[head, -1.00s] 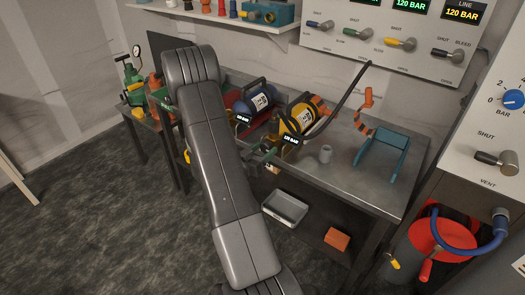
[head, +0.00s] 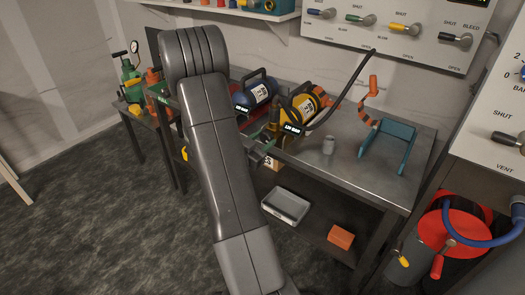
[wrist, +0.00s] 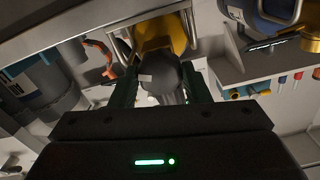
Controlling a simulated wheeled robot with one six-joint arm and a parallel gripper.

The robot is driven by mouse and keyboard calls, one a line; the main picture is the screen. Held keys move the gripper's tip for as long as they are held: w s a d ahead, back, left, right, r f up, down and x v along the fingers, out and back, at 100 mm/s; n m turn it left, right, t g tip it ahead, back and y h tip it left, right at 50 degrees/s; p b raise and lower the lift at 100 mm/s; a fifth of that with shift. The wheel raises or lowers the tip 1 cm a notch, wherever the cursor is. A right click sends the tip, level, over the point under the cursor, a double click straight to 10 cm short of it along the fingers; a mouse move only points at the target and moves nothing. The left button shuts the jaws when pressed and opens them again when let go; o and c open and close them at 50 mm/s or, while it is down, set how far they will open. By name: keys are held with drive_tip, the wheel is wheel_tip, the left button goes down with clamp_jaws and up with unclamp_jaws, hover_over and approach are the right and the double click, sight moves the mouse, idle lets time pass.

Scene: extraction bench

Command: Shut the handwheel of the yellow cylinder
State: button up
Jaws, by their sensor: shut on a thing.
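The yellow cylinder (head: 302,105) lies on the metal bench in its carrier, with a dark hose beside it and a small black pressure display (head: 292,129) at its near end. In the wrist view the yellow body (wrist: 150,27) is behind a dark round handwheel (wrist: 158,72). My gripper (wrist: 161,92) is shut on this handwheel, one dark green finger on each side. In the head view my gripper (head: 263,148) is at the bench's front edge by the cylinder's near end, partly hidden by my arm. The handwheel is hard to make out there.
A blue cylinder (head: 255,94) lies left of the yellow one. A valve panel (head: 400,35) hangs above. A grey tray (head: 286,206) and an orange block (head: 341,236) sit on the lower shelf.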

drive_tip(key=m+b, duration=0.3)
drive_tip(key=b, duration=0.2)
drive_tip(key=m+b, duration=0.2)
drive_tip(key=shift+f+m+b, duration=0.3)
drive_tip(key=shift+f+b, duration=0.05)
drive_tip(key=m+b, duration=0.6)
drive_tip(key=b, duration=0.2)
drive_tip(key=m+b, duration=0.6)
drive_tip(key=b, duration=0.1)
drive_tip(key=shift+m, duration=0.3)
drive_tip(key=m+b, duration=0.5)
drive_tip(key=shift+r+b, duration=0.1)
drive_tip(key=shift+b, duration=0.2)
drive_tip(key=m+b, duration=0.1)
drive_tip(key=m, duration=0.4)
drive_tip(key=shift+r+m, duration=0.15)
drive_tip(key=shift+m, duration=0.25)
drive_tip(key=m, duration=1.2)
drive_tip(key=shift+m, duration=0.4)
drive_tip(key=m, duration=0.5)
drive_tip(key=shift+m, duration=0.4)
